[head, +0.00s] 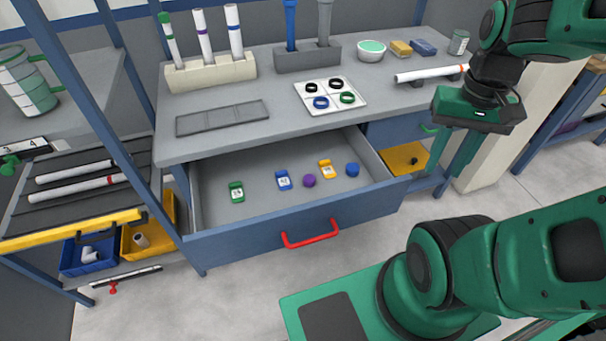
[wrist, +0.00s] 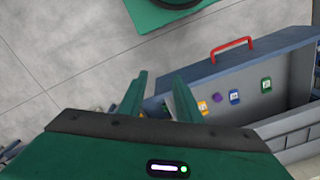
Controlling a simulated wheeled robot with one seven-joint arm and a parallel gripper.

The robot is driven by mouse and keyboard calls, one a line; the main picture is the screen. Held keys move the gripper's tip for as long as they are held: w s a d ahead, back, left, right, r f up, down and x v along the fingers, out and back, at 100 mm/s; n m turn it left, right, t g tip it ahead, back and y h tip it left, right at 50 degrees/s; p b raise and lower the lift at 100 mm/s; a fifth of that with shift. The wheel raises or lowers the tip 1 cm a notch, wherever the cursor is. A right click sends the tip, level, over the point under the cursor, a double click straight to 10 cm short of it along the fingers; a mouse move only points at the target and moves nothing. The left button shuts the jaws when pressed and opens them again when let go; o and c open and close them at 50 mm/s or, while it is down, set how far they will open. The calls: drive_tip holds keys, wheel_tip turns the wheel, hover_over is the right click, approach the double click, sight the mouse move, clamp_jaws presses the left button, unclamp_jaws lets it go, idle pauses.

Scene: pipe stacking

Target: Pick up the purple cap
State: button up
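The purple cap (head: 309,180) lies in the open drawer (head: 290,233), between a blue labelled tag (head: 283,181) and a yellow labelled tag (head: 326,169). It also shows in the wrist view (wrist: 217,98), small, beyond my gripper's fingers. My gripper (head: 453,160) hangs to the right of the drawer, apart from the cap and higher up. In the wrist view my gripper (wrist: 158,88) has its two green fingers spread with nothing between them. The cap is in plain view and nothing covers it.
A blue cap (head: 352,170) and a green labelled tag (head: 237,192) also lie in the drawer. The red handle (head: 310,235) sticks out in front. Above, the workbench (head: 275,115) overhangs the drawer's back and bears a white tray of rings (head: 330,95).

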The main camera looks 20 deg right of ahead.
drive_tip(key=shift+o, duration=0.6)
drive_tip(key=shift+d, duration=0.25)
drive_tip(key=o, duration=0.4)
drive_tip(key=shift+s+r, duration=0.15)
drive_tip(key=shift+s, duration=0.2)
drive_tip(key=shift+o, duration=0.2)
drive_tip(key=m+t+y, duration=0.3)
drive_tip(key=m, duration=1.8)
approach(310, 178)
drive_tip(key=shift+s+x, duration=0.15)
drive_tip(key=shift+x, duration=0.85)
drive_tip(key=shift+s+x, duration=0.2)
drive_tip(key=shift+x, duration=0.8)
drive_tip(key=shift+w+x, duration=0.15)
drive_tip(key=shift+x, duration=1.1)
drive_tip(key=shift+w+x, duration=0.1)
drive_tip(key=shift+x, duration=1.15)
